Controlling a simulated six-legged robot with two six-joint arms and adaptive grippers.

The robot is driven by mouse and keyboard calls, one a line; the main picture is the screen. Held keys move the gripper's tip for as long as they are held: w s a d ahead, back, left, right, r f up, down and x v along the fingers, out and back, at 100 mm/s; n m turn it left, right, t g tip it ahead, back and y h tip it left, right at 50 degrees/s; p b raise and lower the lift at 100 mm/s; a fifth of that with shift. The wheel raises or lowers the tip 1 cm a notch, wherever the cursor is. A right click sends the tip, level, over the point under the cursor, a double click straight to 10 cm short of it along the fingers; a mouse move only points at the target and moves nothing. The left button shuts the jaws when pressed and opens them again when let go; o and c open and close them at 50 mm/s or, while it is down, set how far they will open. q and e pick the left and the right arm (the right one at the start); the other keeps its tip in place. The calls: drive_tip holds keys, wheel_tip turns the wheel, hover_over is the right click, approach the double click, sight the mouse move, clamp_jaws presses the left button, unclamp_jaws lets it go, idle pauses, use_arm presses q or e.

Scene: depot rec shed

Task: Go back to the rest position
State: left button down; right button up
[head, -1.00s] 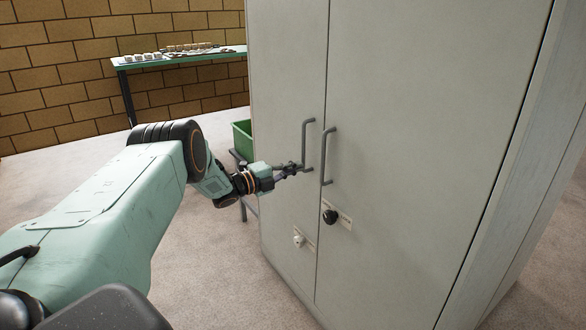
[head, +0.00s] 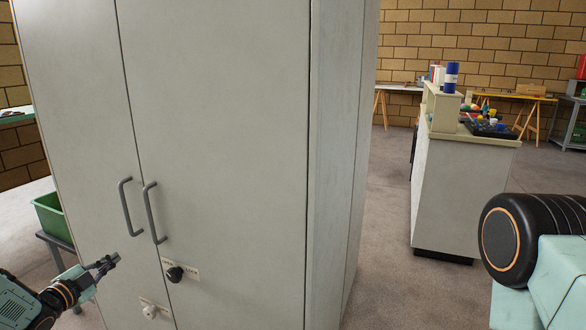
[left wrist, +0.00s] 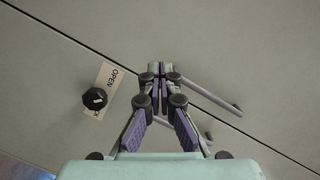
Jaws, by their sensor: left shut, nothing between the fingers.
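My left gripper (head: 106,263) is at the lower left of the head view, in front of the grey cabinet (head: 220,120) and left of its two handles. It is shut with nothing between its fingers, which also show closed in the left wrist view (left wrist: 160,72). The left door handle (head: 129,207) and right door handle (head: 154,212) stand upright at the door seam, apart from the gripper. Both doors look closed. Of my right arm (head: 535,250), only a dark joint and a pale green link show at the right edge; its gripper is out of view.
A black knob (head: 174,274) with a label and a white knob (head: 150,311) sit low on the doors. A green bin (head: 53,216) stands at the left. A counter (head: 455,190) with a black tray stands at the right. Floor between cabinet and counter is clear.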

use_arm(q)
drive_tip(key=s+d+f+n+g+y+p, duration=0.1)
drive_tip(key=s+d+f+n+g+p, duration=0.1)
drive_tip(key=s+d+f+n+g, duration=0.95)
drive_tip(key=s+d+f+n+p, duration=0.1)
drive_tip(key=s+d+f, duration=0.2)
drive_tip(key=s+d, duration=0.55)
drive_tip(key=s+d+f+n+p, duration=0.15)
drive_tip(key=s+d, duration=0.35)
drive_tip(key=s, duration=0.7)
drive_tip(key=s+d+r+g+p, duration=0.1)
drive_tip(key=s+r+g, duration=0.1)
drive_tip(key=s, duration=0.6)
drive_tip(key=s+d+r+g+y+p, duration=0.1)
drive_tip(key=s+d+r+g, duration=0.1)
drive_tip(key=s, duration=0.5)
wheel_tip(320, 180, up, 2)
drive_tip(key=shift+s+d+r+g, duration=0.1)
drive_tip(key=shift+s+d+g, duration=0.1)
drive_tip(key=shift+s+g, duration=0.25)
drive_tip(key=c, duration=2.1)
unclamp_jaws()
